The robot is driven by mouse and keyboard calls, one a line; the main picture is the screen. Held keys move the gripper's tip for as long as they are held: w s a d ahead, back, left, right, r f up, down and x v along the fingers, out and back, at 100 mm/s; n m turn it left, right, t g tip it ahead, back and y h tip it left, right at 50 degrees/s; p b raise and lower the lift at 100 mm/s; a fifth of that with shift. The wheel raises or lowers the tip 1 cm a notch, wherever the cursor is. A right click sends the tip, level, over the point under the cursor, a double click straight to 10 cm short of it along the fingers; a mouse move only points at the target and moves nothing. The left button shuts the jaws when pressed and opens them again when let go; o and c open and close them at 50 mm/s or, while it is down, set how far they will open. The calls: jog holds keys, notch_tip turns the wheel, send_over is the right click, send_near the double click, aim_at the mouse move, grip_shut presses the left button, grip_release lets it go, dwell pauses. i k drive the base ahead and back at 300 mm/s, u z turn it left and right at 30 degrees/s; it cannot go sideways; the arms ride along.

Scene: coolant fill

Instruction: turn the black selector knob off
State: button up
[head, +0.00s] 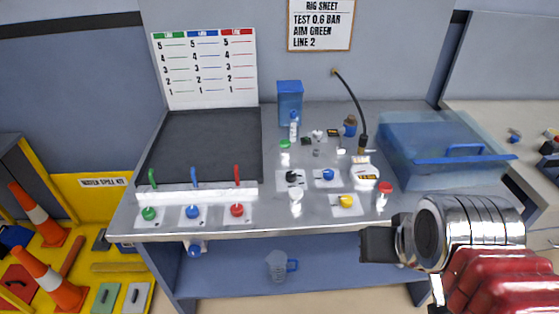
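The black selector knob (292,177) sits on a small white plate on the grey bench top, right of the dark panel. It is small in the head view, and I cannot read its marked position. A blue knob (328,174) is on a plate just to its right, and a yellow knob (346,201) is lower right. My gripper (378,246) is at the bench's front edge, lower right of the black knob and well apart from it. Its dark fingers are seen from the side, so I cannot tell whether they are open or shut. I see nothing held in it.
A blue bin (440,155) stands on the bench's right. A bottle (294,126), a red-capped container (383,195), a black hose (353,100) and small parts surround the knobs. Green (149,213), blue (193,212) and red (237,210) knobs line the front left.

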aim_at(291, 177)
jog(key=u, duration=0.35)
jog(key=i, duration=0.55)
jog(key=u, duration=0.75)
jog(key=i, duration=0.45)
jog(key=u, duration=0.3)
